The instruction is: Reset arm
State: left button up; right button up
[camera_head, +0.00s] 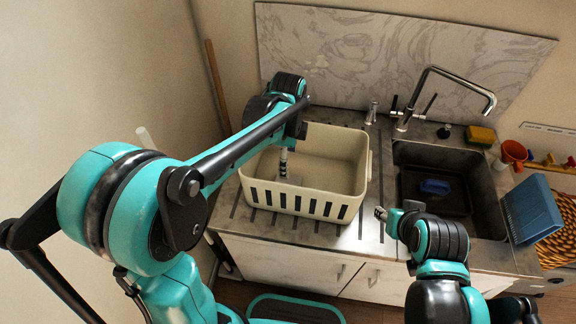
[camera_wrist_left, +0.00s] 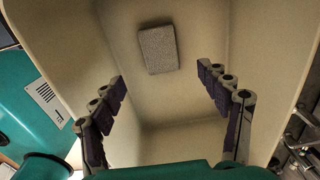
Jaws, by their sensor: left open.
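My left arm reaches over the cream basket (camera_head: 345,170) on the counter. My left gripper (camera_head: 284,163) points down inside the basket. In the left wrist view its two fingers (camera_wrist_left: 162,80) are spread wide with nothing between them. A grey rectangular block (camera_wrist_left: 158,49) lies on the basket floor beyond the fingertips, apart from them. The block is hidden in the head view. My right gripper (camera_head: 381,213) is at the counter's front edge, right of the basket. Its fingers are too small to read.
A sink (camera_head: 480,215) with a blue item (camera_head: 435,187) in it is right of the basket, under a tall faucet (camera_head: 450,72). A yellow sponge (camera_head: 481,135), an orange cup (camera_head: 514,151) and a blue rack (camera_head: 532,208) stand at the right. The basket walls surround my left gripper.

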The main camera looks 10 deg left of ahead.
pick_arm(q)
jog(key=shift+r, duration=0.8)
jog(key=shift+r, duration=0.1)
